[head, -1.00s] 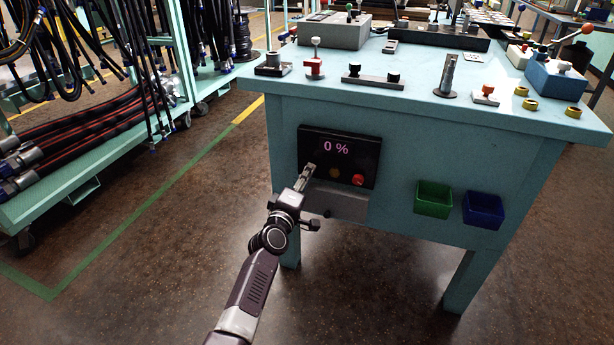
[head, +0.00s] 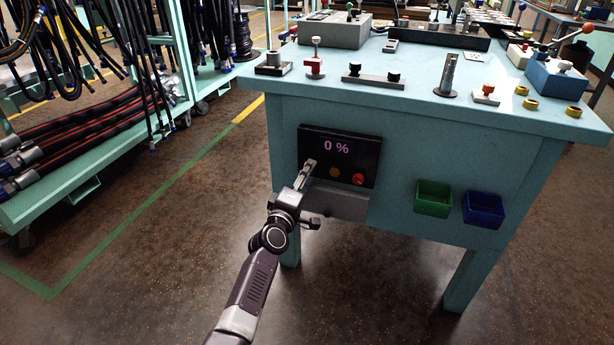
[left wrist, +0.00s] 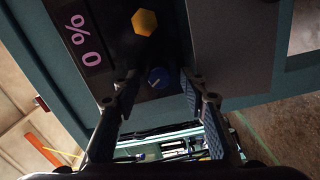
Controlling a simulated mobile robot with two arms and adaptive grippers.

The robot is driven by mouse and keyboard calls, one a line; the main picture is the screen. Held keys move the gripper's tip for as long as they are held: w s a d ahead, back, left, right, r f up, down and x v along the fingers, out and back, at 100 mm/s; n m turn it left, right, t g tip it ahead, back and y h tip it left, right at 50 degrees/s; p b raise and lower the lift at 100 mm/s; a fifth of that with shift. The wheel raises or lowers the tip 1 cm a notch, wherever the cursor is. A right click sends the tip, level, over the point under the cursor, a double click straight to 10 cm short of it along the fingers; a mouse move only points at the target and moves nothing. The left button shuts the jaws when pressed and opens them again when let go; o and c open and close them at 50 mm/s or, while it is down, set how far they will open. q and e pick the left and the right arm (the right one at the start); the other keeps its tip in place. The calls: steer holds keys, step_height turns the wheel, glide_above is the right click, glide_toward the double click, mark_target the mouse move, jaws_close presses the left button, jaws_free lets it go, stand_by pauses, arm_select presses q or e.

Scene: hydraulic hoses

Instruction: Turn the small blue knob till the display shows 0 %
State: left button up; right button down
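The display (head: 336,147) on the black panel at the table's front reads 0 %. It also shows, turned on its side, in the left wrist view (left wrist: 85,41). My left gripper (head: 310,164) is in front of the panel's lower left and hides the blue knob in the head view. In the left wrist view its fingers (left wrist: 160,80) are open, one on each side of the blue knob, with gaps visible. My right gripper is not in view.
A yellow knob (head: 334,173) and a red knob (head: 358,179) sit beside the blue one's place. A grey box (head: 338,202) juts out below the panel. Green (head: 433,199) and blue (head: 483,209) bins hang to the right. A hose rack (head: 90,165) stands left.

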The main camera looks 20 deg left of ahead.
arm_select(q)
steer(key=shift+s, duration=0.1)
steer(key=s, duration=1.1)
steer(key=shift+s+a, duration=0.2)
steer(key=shift+s, duration=0.2)
